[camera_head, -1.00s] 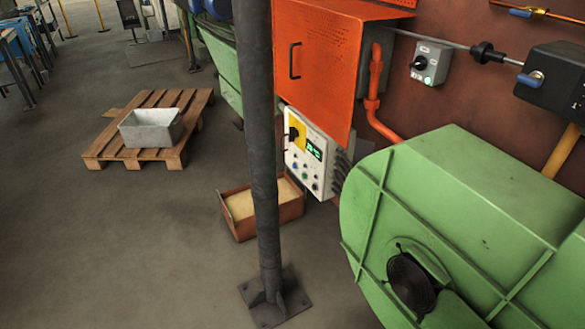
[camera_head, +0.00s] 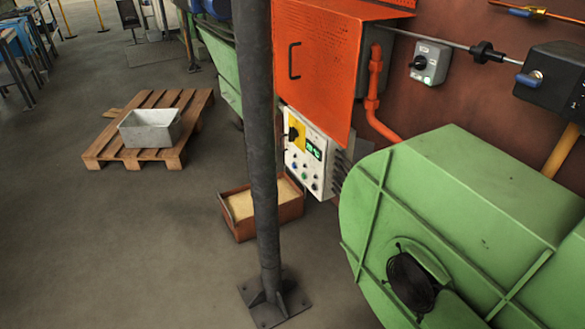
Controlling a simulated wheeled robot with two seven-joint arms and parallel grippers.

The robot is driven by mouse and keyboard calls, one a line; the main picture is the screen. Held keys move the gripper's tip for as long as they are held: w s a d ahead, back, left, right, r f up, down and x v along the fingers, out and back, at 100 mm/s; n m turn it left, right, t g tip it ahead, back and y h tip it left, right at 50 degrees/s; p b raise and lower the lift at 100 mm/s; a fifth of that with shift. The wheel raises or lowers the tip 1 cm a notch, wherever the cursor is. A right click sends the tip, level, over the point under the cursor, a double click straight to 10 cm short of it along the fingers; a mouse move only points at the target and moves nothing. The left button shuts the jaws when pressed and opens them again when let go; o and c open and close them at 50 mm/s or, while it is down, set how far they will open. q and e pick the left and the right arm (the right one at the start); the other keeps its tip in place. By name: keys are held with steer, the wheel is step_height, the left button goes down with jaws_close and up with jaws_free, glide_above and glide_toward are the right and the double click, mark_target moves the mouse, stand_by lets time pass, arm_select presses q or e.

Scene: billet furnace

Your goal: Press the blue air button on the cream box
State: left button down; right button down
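The cream box (camera_head: 310,155) is mounted low on the furnace side, below the orange cabinet, just right of the dark post. Its face has a yellow plate with a black rotary switch (camera_head: 294,133), a green lit display (camera_head: 314,149) and several small round buttons (camera_head: 305,173) below. Some of these buttons look bluish, but they are too small to tell which is the air button. The post stands close to the box's left edge. Neither of my grippers shows in this view.
A dark steel post (camera_head: 262,160) with a bolted foot stands in front. A large green housing (camera_head: 470,220) fills the right. A rust-coloured bin of yellow material (camera_head: 275,220) sits on the floor below the box. A pallet (camera_head: 100,142) with a grey tub (camera_head: 150,128) lies left. Open floor is at lower left.

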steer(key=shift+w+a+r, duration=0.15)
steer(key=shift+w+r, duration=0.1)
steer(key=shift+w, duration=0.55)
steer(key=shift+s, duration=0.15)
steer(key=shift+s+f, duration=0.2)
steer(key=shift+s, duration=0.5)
